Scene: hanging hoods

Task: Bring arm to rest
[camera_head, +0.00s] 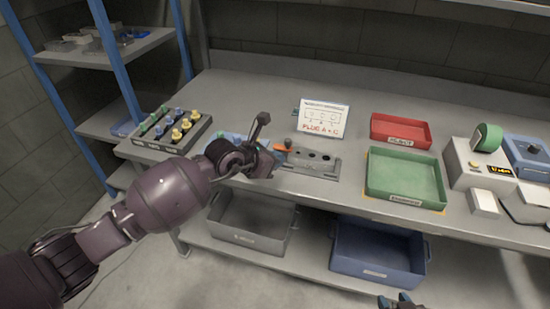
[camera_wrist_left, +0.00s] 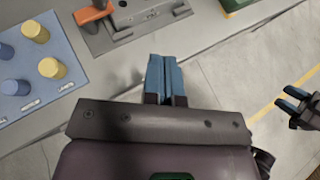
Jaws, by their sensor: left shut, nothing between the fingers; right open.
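My left arm reaches in from the left over the bench's front edge. Its gripper (camera_head: 264,165) is in front of the grey fixture block (camera_head: 316,160), with its fingertips hard to make out in the head view. In the left wrist view the blue fingers (camera_wrist_left: 165,78) are shut together with nothing between them, above the front edge of the bench. My right gripper (camera_head: 396,302) shows only as blue fingertips at the bottom edge of the head view. In the left wrist view the right gripper (camera_wrist_left: 294,103) is at the right, its fingers apart and empty.
An orange-handled tool (camera_head: 284,147) is at the fixture. A rack of coloured pegs (camera_head: 164,150), a red tray (camera_head: 400,142), a green tray (camera_head: 405,207) and a sign (camera_head: 323,118) stand on the bench (camera_head: 245,90). Bins (camera_head: 250,238) sit on the shelf below.

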